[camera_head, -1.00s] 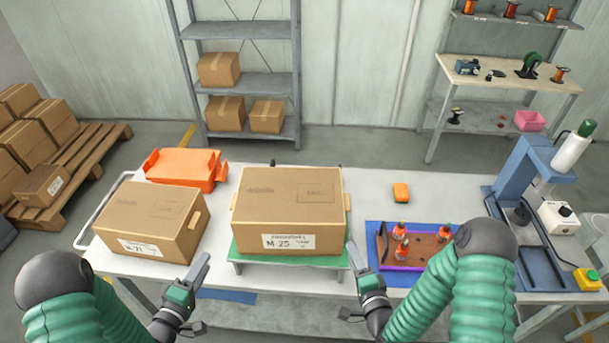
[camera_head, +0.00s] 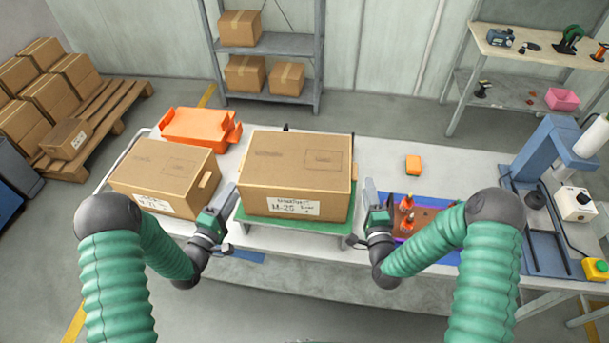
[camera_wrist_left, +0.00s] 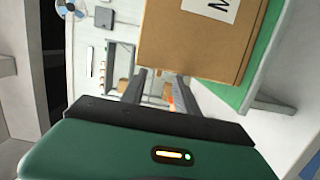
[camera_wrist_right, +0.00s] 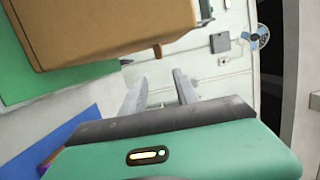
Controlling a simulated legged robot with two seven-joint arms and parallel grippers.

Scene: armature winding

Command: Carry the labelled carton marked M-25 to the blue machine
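The brown carton marked M-25 (camera_head: 296,172) sits on a green-topped stand (camera_head: 300,222) on the white table, its label facing me. My left gripper (camera_head: 224,200) is at the carton's left side, in the gap between it and the other carton. My right gripper (camera_head: 374,198) is at the carton's right side. Both wrist views show the fingers apart with nothing between them; the carton shows in the left wrist view (camera_wrist_left: 190,45) and the right wrist view (camera_wrist_right: 100,30). The blue machine (camera_head: 555,160) stands at the table's right end.
Another labelled carton (camera_head: 165,172) stands to the left, near my left gripper. An orange tray (camera_head: 200,128) lies behind it. A tray with orange-topped items (camera_head: 425,215) lies right of my right gripper. An orange block (camera_head: 413,165) sits farther back; the table around it is clear.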

